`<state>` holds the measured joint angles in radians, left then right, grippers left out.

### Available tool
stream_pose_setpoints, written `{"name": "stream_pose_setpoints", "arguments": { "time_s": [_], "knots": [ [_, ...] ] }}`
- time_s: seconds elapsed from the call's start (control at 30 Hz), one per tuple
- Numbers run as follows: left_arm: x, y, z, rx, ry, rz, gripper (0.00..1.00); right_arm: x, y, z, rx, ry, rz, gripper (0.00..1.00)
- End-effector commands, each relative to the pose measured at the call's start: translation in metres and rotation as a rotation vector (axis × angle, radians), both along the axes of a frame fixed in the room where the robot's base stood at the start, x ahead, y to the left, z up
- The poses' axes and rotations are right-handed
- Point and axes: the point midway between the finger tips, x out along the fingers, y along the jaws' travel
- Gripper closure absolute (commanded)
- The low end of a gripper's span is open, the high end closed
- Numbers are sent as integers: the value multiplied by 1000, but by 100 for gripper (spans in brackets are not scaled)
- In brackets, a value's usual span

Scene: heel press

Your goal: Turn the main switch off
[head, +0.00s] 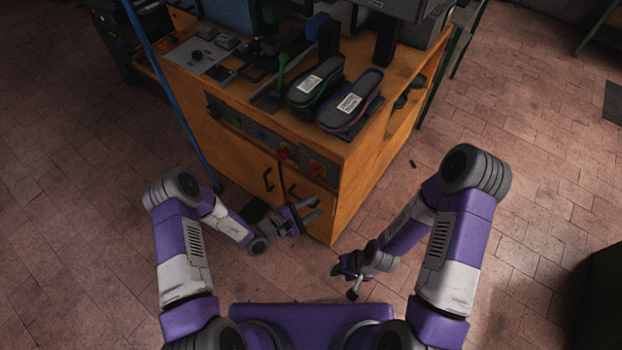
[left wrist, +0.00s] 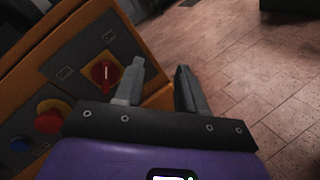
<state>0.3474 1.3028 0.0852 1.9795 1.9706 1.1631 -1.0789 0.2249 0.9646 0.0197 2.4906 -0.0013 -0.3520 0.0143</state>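In the head view the switch (head: 316,168) sits at the right end of the panel. My left gripper (head: 311,208) is open and empty, below and in front of the switch. In the left wrist view its fingers (left wrist: 157,75) are apart, to the right of the knob and not around it. My right gripper (head: 348,280) hangs low, away from the machine; its fingers are too small to read.
A red mushroom button (left wrist: 49,116) and a blue button (left wrist: 19,144) are left of the switch. The orange cabinet (head: 370,185) carries two shoe-like pieces (head: 350,102) on top. A blue pole (head: 172,90) stands left.

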Motion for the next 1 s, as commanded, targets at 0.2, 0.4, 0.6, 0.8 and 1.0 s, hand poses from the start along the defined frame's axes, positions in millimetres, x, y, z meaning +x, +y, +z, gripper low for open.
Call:
{"name": "stream_pose_setpoints", "arguments": {
  "time_s": [0.2, 0.4, 0.6, 0.8, 1.0],
  "knots": [
    [52, 40, -5, -10, -116, 292, 61, 0, 0, -9, 0, 0, 0, 60],
    [70, 40, -5, -5, -137, 339, 61, 0, 0, -13, 0, 0, 0, 60],
    [96, 20, -5, -6, -136, 337, 61, 0, 0, -20, 0, 0, 0, 60],
    [115, 6, -5, -7, -134, 337, 61, 0, 0, -25, 0, 0, 0, 60],
    [120, 3, -4, -6, -132, 337, 61, 0, 0, -26, 0, 0, 0, 60]
  ]
}}
